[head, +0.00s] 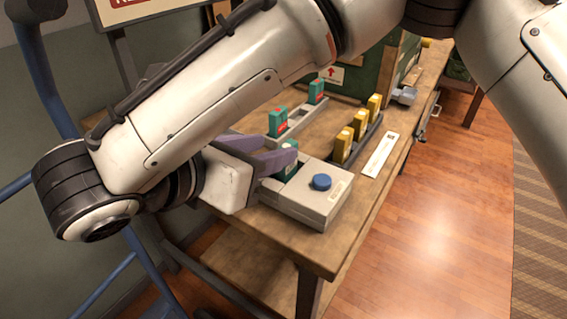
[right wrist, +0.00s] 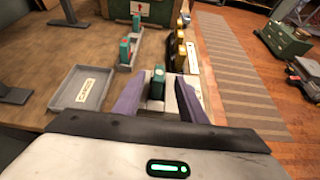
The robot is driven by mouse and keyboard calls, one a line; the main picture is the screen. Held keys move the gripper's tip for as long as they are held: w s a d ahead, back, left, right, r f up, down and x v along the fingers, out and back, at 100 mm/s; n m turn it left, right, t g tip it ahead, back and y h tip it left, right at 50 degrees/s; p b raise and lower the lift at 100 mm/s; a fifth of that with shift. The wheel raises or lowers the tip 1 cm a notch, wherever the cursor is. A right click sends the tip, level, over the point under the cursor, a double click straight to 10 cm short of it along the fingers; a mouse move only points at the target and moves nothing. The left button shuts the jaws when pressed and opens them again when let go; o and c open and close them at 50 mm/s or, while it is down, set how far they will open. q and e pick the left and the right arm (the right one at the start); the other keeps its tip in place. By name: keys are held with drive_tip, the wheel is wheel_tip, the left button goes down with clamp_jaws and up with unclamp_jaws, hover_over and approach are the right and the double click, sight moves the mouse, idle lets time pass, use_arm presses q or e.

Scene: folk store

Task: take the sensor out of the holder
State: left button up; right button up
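A green sensor (head: 290,157) stands in the grey holder box (head: 330,205), which has a round blue button on top. My right gripper (head: 281,155) has its purple fingers at the sensor, which they partly hide in the head view. In the right wrist view the fingers (right wrist: 160,92) are apart, with the green sensor (right wrist: 158,83) upright between them. A gap shows on each side of it. My left gripper is in neither view.
A grey rack (head: 298,127) holds two green pieces and a dark rack (head: 365,140) holds several yellow pieces, behind the holder. A white labelled strip (head: 381,155) lies near the table's right edge. A shallow grey tray (right wrist: 84,88) stands left in the wrist view.

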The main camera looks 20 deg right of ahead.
sight(288, 172)
drive_tip(key=shift+f+b+x, duration=0.2)
drive_tip(key=shift+b+x, duration=0.2)
drive_tip(key=shift+x, duration=1.3)
drive_tip(key=shift+f+b+x, duration=0.15)
drive_tip(key=shift+b+x, duration=0.2)
drive_tip(key=shift+x, duration=1.4)
drive_tip(key=shift+s+a, duration=0.1)
drive_tip(key=shift+a, duration=0.1)
clamp_jaws()
